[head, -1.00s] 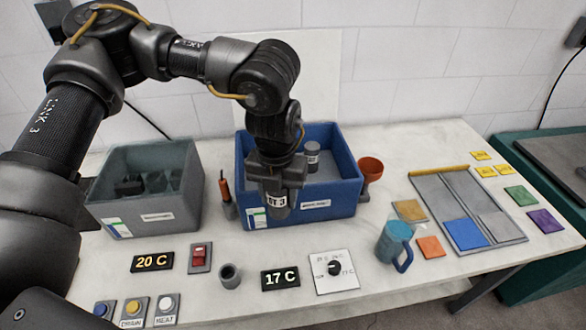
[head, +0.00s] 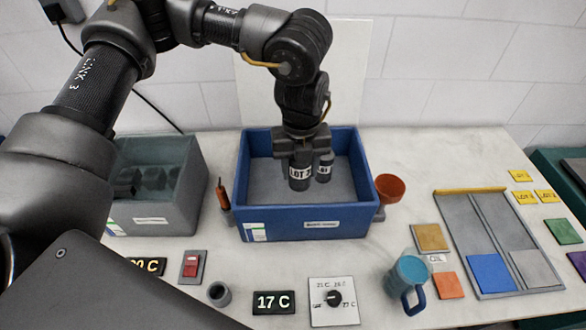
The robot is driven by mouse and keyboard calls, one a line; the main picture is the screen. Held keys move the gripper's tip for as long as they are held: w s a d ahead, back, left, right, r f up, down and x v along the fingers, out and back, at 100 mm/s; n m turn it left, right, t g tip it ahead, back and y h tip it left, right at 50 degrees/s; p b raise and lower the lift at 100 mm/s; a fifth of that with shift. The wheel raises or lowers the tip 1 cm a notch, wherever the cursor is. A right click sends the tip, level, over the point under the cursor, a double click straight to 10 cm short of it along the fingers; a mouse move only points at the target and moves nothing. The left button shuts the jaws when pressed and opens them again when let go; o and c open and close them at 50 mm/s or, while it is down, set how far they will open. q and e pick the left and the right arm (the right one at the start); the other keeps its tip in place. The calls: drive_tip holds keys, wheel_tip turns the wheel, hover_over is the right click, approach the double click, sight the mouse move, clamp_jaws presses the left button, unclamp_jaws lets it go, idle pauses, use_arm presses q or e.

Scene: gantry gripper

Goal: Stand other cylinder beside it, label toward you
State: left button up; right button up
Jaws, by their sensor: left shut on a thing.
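My left gripper (head: 301,152) is shut on a dark grey cylinder (head: 300,184) with a white label reading LOT 3. The cylinder is upright, inside the blue bin (head: 305,222), with its label facing me. I cannot tell whether its base touches the bin floor. A second dark grey cylinder (head: 325,168) stands in the bin just right of it, with a small pale label facing me. The gripper partly covers its top. The two look very close; I cannot tell whether they touch. My right gripper is not in view.
The blue bin's walls surround both cylinders. A grey bin (head: 165,212) with dark pieces stands left. An orange-handled tool (head: 222,194) and an orange cup (head: 390,188) flank the blue bin. A blue mug (head: 408,281) stands in front on the right.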

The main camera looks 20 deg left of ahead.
use_arm(q)
drive_tip(key=w+a+f+p, duration=0.1)
drive_tip(key=w+a+f, duration=0.1)
drive_tip(key=a, duration=0.1)
drive_tip(key=w+a+f+p, duration=0.2)
drive_tip(key=w+a+f, duration=0.1)
drive_tip(key=w+a+f+p, duration=0.1)
drive_tip(key=w+a+f, duration=0.2)
drive_tip(key=shift+a+f, duration=0.15)
drive_tip(key=shift+f, duration=0.05)
drive_tip(key=shift+w+a+f, duration=0.15)
drive_tip(key=shift+w+f, duration=0.05)
drive_tip(key=shift+f, duration=0.15)
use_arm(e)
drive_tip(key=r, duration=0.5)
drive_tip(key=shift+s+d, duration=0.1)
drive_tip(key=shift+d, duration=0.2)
use_arm(q)
drive_tip(key=shift+a+f+p, duration=0.15)
drive_tip(key=shift+f+p, duration=0.15)
drive_tip(key=shift+p, duration=0.3)
wheel_tip(320, 180, down, 2)
drive_tip(key=shift+w+f+p, duration=0.1)
drive_tip(key=shift+p, duration=0.5)
drive_tip(key=shift+f, duration=0.3)
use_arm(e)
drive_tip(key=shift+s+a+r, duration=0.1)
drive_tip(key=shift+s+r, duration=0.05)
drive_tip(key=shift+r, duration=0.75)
